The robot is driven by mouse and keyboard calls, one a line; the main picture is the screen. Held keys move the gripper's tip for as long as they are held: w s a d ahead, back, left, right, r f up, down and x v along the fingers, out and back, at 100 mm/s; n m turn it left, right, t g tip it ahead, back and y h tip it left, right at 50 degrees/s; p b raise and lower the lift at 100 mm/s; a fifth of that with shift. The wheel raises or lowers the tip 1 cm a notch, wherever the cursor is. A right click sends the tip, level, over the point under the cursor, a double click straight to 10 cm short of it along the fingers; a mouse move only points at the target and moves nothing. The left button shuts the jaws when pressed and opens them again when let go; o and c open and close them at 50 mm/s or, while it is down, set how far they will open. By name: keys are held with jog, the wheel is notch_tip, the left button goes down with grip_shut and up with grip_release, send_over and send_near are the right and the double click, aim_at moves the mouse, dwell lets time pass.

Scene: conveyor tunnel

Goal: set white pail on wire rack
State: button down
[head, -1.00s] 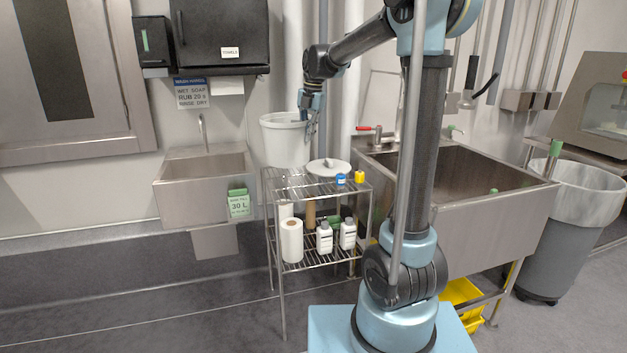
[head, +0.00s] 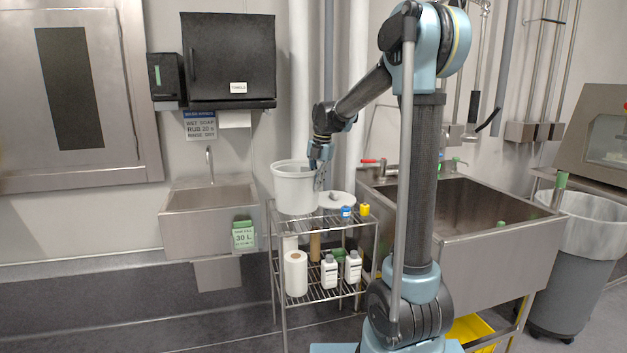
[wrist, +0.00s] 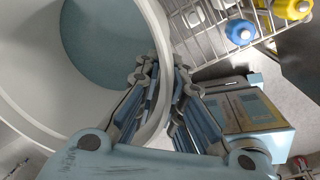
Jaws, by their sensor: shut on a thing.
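The white pail (head: 293,190) is upright at the left part of the wire rack's (head: 345,222) top shelf. Its base appears at shelf level; I cannot tell whether it bears on the wires. My gripper (head: 319,182) is shut on the pail's right wall at the rim. In the wrist view my gripper (wrist: 160,95) has fingers on both sides of the white pail's wall (wrist: 28,105), and the pail's inside looks empty. The wire rack's bars (wrist: 215,48) show beyond the rim. The pail hides the shelf's left part.
On the top shelf, right of the pail, are a white round lid (head: 338,199), a blue container (head: 346,212) and a yellow one (head: 364,209). The lower shelf holds a paper roll (head: 296,273) and white bottles (head: 329,272). Sinks stand left (head: 208,210) and right (head: 490,255).

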aim_at(316, 194)
jog(key=shift+f, duration=2.05)
jog(key=c, duration=1.7)
grip_release()
jog(key=shift+r, duration=0.1)
